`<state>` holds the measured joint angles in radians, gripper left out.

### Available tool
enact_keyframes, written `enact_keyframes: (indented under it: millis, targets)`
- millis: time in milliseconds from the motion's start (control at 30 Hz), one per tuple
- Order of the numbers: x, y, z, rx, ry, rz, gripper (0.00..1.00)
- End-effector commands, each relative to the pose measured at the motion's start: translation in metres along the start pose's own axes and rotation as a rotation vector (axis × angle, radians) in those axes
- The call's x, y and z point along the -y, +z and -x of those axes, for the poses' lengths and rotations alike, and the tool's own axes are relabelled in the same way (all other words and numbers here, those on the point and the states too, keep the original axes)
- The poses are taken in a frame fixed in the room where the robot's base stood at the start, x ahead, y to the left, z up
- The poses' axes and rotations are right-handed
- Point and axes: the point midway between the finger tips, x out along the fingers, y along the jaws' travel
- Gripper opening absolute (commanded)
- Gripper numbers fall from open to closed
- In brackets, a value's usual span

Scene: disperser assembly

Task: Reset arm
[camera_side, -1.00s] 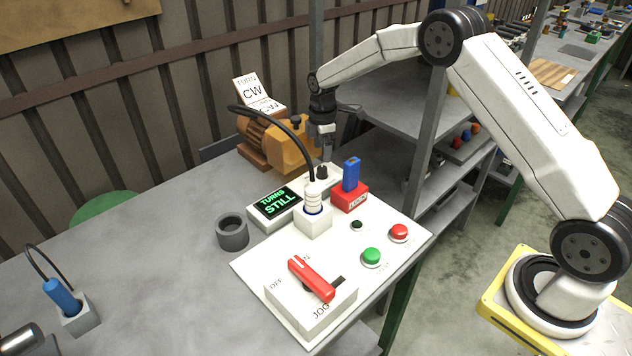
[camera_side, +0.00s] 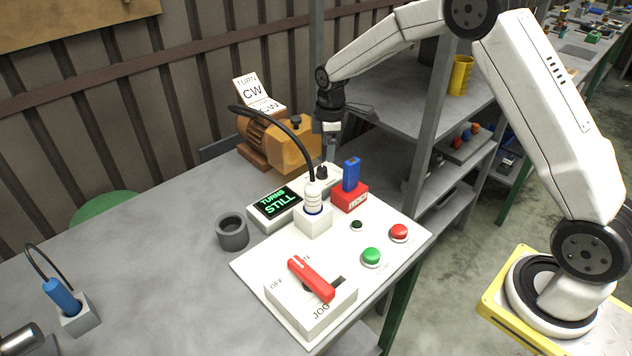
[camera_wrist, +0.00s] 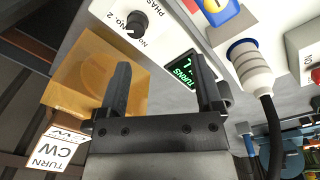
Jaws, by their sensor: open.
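My gripper (camera_side: 331,150) hangs above the back right of the bench, near the orange-brown motor (camera_side: 285,147). In the wrist view the two dark fingers of my gripper (camera_wrist: 163,90) stand wide apart with nothing between them. Beyond them show the motor's box (camera_wrist: 92,72), the black knob (camera_wrist: 136,24) and the green-lit display (camera_wrist: 182,68). In the side view the display (camera_side: 276,203) reads "TURNS STILL". The white plug (camera_side: 313,207) with a black cable stands in its socket on the white panel.
The panel also carries a red lever (camera_side: 311,279), a green button (camera_side: 371,257), a red button (camera_side: 399,232) and a blue block in a red base (camera_side: 350,196). A shelf post (camera_side: 429,125) rises behind, close to my arm.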

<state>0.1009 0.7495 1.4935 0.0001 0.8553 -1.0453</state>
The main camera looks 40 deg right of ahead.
Motion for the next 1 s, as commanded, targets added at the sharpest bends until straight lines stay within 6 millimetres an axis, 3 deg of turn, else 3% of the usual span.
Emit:
enact_keyframes:
  millis: [500, 1000]
  targets:
    - [0.104, 0.036, 0.036, -0.069, 0.064, -0.453, 0.83]
    - [0.21, 0.089, 0.042, -0.159, 0.086, -0.862, 0.83]
